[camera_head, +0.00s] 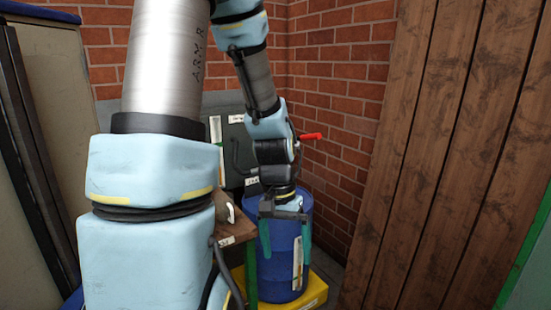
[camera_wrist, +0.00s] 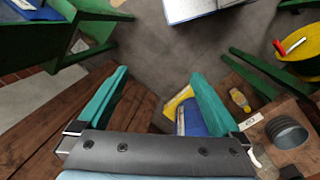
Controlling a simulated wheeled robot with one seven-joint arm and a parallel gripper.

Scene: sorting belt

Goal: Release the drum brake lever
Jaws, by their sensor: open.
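A red handle (camera_head: 311,136) shows in the head view just right of my arm, at wrist-link height. What it is fixed to is hidden behind the arm, so I cannot tell whether it is the brake lever. In the wrist view, a red bar (camera_wrist: 280,47) lies over a round yellow thing (camera_wrist: 311,66) at the upper right; I cannot tell whether it is the same handle. My gripper (camera_head: 286,252) points down in front of a blue drum (camera_head: 283,278). Its two teal fingers are spread and empty, also in the wrist view (camera_wrist: 160,76).
The blue drum stands on a yellow base (camera_head: 312,294). A wooden bench (camera_head: 232,236) stands left of it. A plank wall (camera_head: 430,150) closes the right side, with brick behind. In the wrist view, a bottle (camera_wrist: 239,100) lies at the right; grey floor (camera_wrist: 150,45) is clear ahead.

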